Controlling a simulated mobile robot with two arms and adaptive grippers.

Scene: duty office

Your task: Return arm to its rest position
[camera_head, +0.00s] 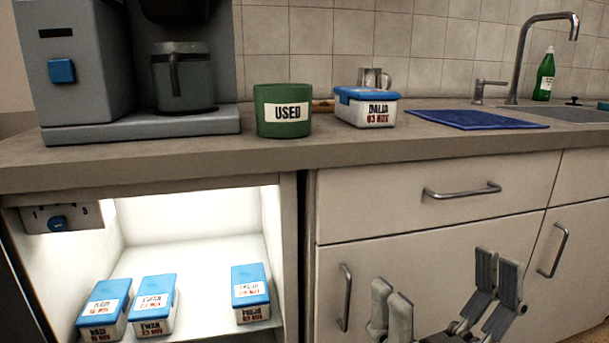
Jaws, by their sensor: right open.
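My right gripper (442,284) is at the lower right, in front of the white cabinet doors below the counter. Its fingers are spread apart with nothing between them. It is apart from the containers on the counter and in the lit compartment. My left gripper is out of view.
The counter (330,150) holds a coffee machine (95,75), a green "USED" container (283,112), a blue-lidded "DALJA" box (367,107) and a blue mat (475,119). Three blue-lidded boxes stand in the open lit compartment (195,255). A drawer handle (462,191) sticks out above my right gripper.

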